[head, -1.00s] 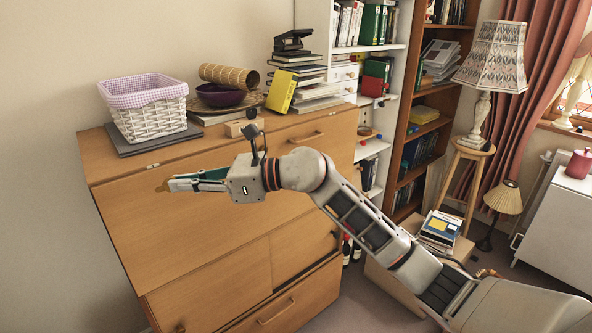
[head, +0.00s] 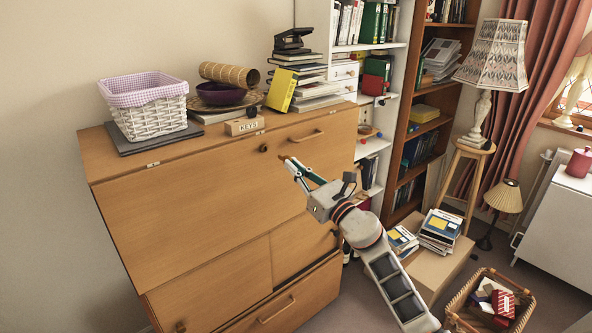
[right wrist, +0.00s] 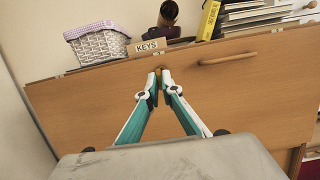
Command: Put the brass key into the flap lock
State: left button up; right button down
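My right gripper (head: 292,164) is in front of the bureau's flap (head: 190,185), with its fingers nearly together. A small brownish piece, which looks like the brass key (head: 283,158), pokes out at its fingertips. In the right wrist view the fingertips (right wrist: 159,80) converge on the small brass-coloured key (right wrist: 158,71). The flap lock (head: 263,148) is a small dark round spot near the flap's top edge. The key's tip is a little right of and below it in the head view, apart from it. In the right wrist view I cannot make out the lock. My left gripper is out of view.
A wooden block marked KEYS (head: 245,126) stands on the bureau top above the lock. A white basket (head: 148,108), purple bowl (head: 221,94) and books (head: 298,80) are there too. The flap has a wooden handle (head: 305,136). A wicker basket (head: 490,300) stands lower right.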

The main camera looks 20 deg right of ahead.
jog(key=shift+w+a+b, duration=0.25)
jog(key=shift+w+b, duration=0.05)
jog(key=shift+w, duration=0.3)
jog(key=shift+w+a+b, duration=0.2)
jog(key=shift+w+b, duration=0.05)
jog(key=shift+w, duration=0.3)
jog(key=shift+w+a+f+b, duration=0.1)
jog(key=shift+w+a+b, duration=0.1)
jog(key=shift+w+b, duration=0.25)
jog(key=shift+w+a+b, duration=0.2)
jog(key=shift+w+b, duration=0.05)
jog(key=shift+w, duration=0.4)
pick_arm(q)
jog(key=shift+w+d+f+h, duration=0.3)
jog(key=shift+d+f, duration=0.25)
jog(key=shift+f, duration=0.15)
pick_arm(e)
jog(key=shift+w+a, duration=0.15)
jog(key=shift+w, duration=0.15)
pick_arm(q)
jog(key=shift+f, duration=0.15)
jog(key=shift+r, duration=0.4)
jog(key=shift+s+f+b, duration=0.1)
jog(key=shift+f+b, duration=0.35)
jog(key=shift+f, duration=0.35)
pick_arm(e)
jog(key=shift+w+a, duration=0.3)
jog(key=shift+w, duration=0.45)
jog(key=shift+w+a, duration=0.25)
jog(key=shift+w, duration=0.5)
